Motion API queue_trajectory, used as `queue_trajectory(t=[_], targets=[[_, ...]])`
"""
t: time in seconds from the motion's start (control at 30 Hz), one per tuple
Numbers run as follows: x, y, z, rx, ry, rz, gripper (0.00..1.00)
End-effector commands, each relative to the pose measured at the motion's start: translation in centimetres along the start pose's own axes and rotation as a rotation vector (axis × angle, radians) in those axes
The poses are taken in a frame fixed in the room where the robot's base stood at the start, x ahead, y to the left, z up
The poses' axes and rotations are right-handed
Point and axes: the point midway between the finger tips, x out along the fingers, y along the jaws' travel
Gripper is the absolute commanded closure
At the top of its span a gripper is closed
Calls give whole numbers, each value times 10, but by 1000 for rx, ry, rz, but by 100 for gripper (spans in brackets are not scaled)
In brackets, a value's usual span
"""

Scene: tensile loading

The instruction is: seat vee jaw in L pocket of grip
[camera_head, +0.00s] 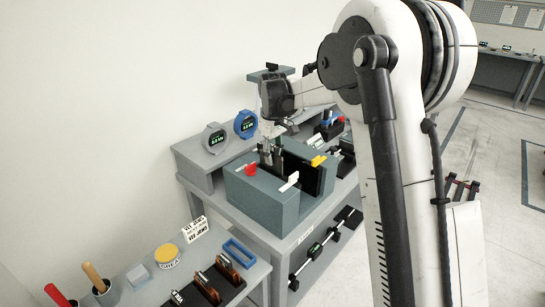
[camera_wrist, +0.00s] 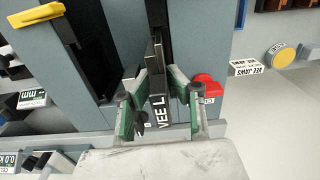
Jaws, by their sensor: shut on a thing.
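The grip is a grey-teal block (camera_head: 262,205) on the bench, with dark pockets open at the top; its top also shows in the wrist view (camera_wrist: 205,45). My gripper (camera_head: 267,145) is over the grip's left part, pointing down. In the wrist view my gripper (camera_wrist: 158,104) has its green-sided fingers on either side of a dark vee jaw (camera_wrist: 157,82) marked "VEE L" and is shut on it. The jaw's far end lines up with a dark pocket in the grip. How deep it sits cannot be told; its lower part is hidden.
A red knob (camera_head: 251,169) sits beside the left pocket, and a yellow one (camera_head: 318,160) is at the grip's right. A white lever (camera_head: 290,181) is at the front. Two round gauges (camera_head: 215,138) stand behind.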

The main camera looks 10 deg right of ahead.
Motion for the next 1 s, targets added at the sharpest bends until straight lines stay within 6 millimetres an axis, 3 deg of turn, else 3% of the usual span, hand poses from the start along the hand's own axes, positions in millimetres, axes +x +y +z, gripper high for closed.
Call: queue_trajectory(t=[1.0], targets=[[19,0,0,0,0,0,100]])
